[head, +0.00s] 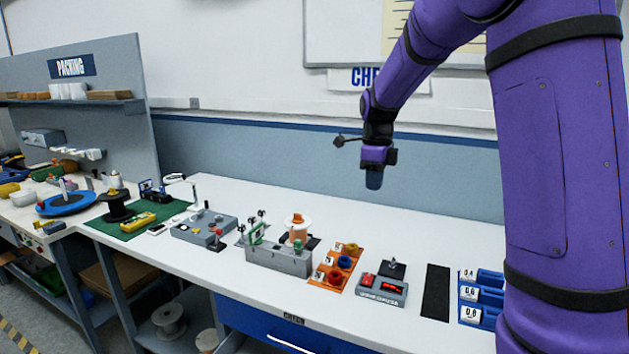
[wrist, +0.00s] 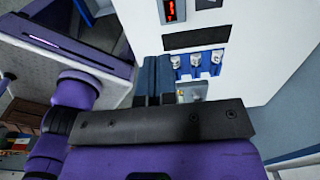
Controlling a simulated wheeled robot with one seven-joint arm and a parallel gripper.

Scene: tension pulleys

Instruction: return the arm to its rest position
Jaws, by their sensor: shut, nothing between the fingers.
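My gripper (head: 374,180) hangs above the back right part of the white bench, well clear of its top, pointing down. Its fingers are together with nothing between them. The fingers (wrist: 153,80) also show in the wrist view, side by side and touching, with the bench beyond them. My purple arm comes down to it from the upper right in the head view.
The white bench (head: 195,287) carries a grey pulley fixture (head: 280,260), a copper-wire spool (head: 297,228), an orange tray (head: 325,281) with coloured rings, a gauge with red digits (head: 382,291), a black mat (head: 436,291) and blue bins (head: 482,296). The bench's back strip is clear.

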